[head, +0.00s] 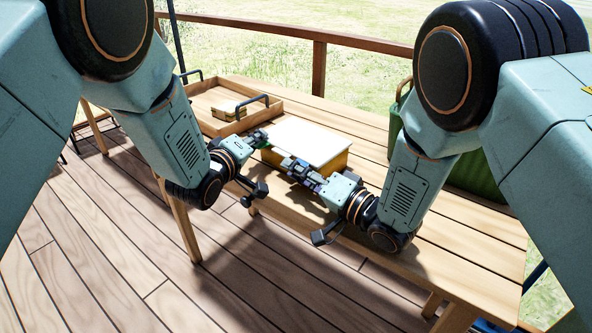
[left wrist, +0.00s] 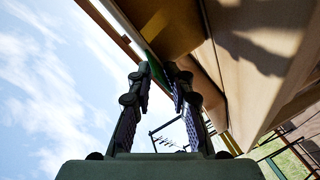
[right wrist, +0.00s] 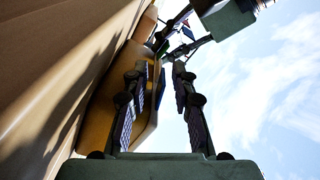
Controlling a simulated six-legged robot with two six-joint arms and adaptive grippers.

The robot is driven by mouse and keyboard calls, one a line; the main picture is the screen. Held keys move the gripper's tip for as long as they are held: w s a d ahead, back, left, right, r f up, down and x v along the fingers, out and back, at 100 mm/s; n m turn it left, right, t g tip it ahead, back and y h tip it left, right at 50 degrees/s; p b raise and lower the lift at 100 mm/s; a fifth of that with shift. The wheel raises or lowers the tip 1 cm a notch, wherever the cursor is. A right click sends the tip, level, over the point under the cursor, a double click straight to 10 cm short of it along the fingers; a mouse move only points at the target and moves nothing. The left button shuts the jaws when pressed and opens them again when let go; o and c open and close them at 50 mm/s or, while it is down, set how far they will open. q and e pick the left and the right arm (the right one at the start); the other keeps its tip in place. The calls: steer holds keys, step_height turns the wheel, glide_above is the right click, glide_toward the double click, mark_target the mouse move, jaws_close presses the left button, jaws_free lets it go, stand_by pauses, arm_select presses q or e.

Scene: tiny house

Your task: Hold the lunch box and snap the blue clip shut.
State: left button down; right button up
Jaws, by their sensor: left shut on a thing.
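The lunch box is a yellow box with a white lid (head: 310,140) on the wooden table. Its yellow side also shows in the right wrist view (right wrist: 105,110). My left gripper (head: 261,142) is shut on a green tab at the box's left end; the tab shows between its fingertips in the left wrist view (left wrist: 153,66). My right gripper (head: 287,163) is at the near side of the box. Its fingers are apart in the right wrist view (right wrist: 160,68). A small blue piece, apparently the blue clip (right wrist: 160,88), shows between them. The right gripper hides it in the head view.
A wooden tray (head: 210,125) with dark handles stands behind the box at the left, with a small wooden item (head: 229,114) in it. A green container (head: 470,165) stands at the right, partly behind my right arm. The table's front right (head: 455,260) is bare.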

steer(key=v, duration=1.1)
steer(key=shift+s+d+r, duration=0.1)
steer(key=shift+s+d, duration=0.1)
steer(key=shift+s, duration=0.1)
steer(key=shift+a+r+m, duration=0.1)
steer(key=shift+m, duration=0.9)
steer(key=shift+w+a, duration=0.1)
steer(key=x, duration=1.1)
steer(key=shift+w+a, duration=0.25)
steer(key=shift+w, duration=0.05)
